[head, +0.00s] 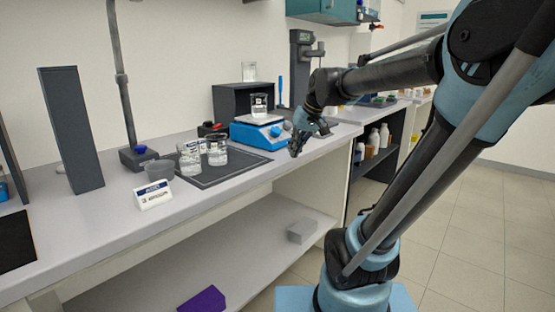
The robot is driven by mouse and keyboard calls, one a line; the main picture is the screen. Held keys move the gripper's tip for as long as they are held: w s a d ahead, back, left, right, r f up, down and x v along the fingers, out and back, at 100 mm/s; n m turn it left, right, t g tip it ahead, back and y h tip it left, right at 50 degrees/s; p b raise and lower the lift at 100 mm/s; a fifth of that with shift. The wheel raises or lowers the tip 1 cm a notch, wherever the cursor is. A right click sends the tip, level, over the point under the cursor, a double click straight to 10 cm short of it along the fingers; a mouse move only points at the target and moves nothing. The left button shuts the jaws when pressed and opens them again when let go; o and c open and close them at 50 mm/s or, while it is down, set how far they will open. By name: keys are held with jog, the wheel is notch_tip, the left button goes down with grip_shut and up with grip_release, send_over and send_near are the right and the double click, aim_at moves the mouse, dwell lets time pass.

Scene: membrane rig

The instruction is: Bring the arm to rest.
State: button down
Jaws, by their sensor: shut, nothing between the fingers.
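My gripper (294,150) hangs at the end of my bent arm, fingers pointing down. It is shut with nothing in it. It is in front of the blue scale (256,134), near the front edge of the bench (240,185). My arm reaches in from the right of the picture. A glass beaker (259,105) stands on the scale.
Several beakers (217,153) stand on a dark mat (205,176) at the bench's middle. A white label card (153,195) and a grey cup (159,169) are left of it. A stand (122,80) rises behind. The floor (460,215) at right is clear.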

jog(key=s+d+f+m+h, duration=0.2)
jog(key=s+d+f, duration=0.4)
jog(key=s+f, duration=0.3)
jog(key=s+d+f+m+g+h, duration=0.1)
jog(key=s+d+f, duration=0.6)
jog(key=s+f, duration=0.3)
jog(key=shift+s+m+h, duration=0.3)
jog(key=shift+m+h, duration=0.1)
jog(key=shift+d, duration=0.1)
